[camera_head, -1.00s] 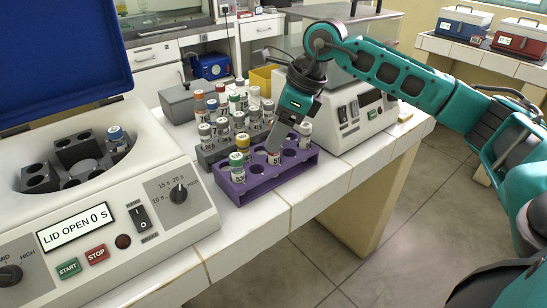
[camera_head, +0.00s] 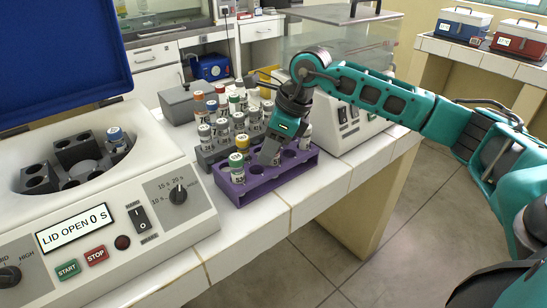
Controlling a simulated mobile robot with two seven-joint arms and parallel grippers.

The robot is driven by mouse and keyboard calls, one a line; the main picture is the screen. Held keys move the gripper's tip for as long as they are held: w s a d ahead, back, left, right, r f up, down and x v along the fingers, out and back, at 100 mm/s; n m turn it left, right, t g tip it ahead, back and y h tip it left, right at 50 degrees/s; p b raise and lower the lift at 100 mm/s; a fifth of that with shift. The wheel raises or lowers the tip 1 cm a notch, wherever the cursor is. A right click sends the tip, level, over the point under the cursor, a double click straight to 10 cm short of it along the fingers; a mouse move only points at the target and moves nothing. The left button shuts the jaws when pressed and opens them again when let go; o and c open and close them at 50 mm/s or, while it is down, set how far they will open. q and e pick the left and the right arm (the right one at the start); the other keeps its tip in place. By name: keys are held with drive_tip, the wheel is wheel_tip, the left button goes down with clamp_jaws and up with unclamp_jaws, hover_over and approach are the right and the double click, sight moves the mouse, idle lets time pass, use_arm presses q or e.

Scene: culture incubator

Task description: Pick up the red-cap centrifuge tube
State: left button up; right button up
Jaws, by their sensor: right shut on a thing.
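My right gripper (camera_head: 270,155) reaches down into the purple rack (camera_head: 258,190) at the front of the bench. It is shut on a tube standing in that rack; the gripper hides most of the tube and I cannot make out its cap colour. A yellow-cap tube (camera_head: 237,170) and a green-cap tube (camera_head: 243,143) stand upright just left of the gripper. A tube with an orange-red cap (camera_head: 199,96) stands in the grey rack (camera_head: 207,160) behind. My left gripper is not in view.
An open centrifuge (camera_head: 180,240) with a blue-cap tube (camera_head: 116,141) in its rotor stands at the left. Several tubes crowd the grey rack. A white instrument (camera_head: 352,120) stands close on the right. Bare tiles (camera_head: 315,190) lie in front of the purple rack.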

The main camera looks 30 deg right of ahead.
drive_tip(key=c, duration=0.4)
drive_tip(key=shift+r, duration=0.1)
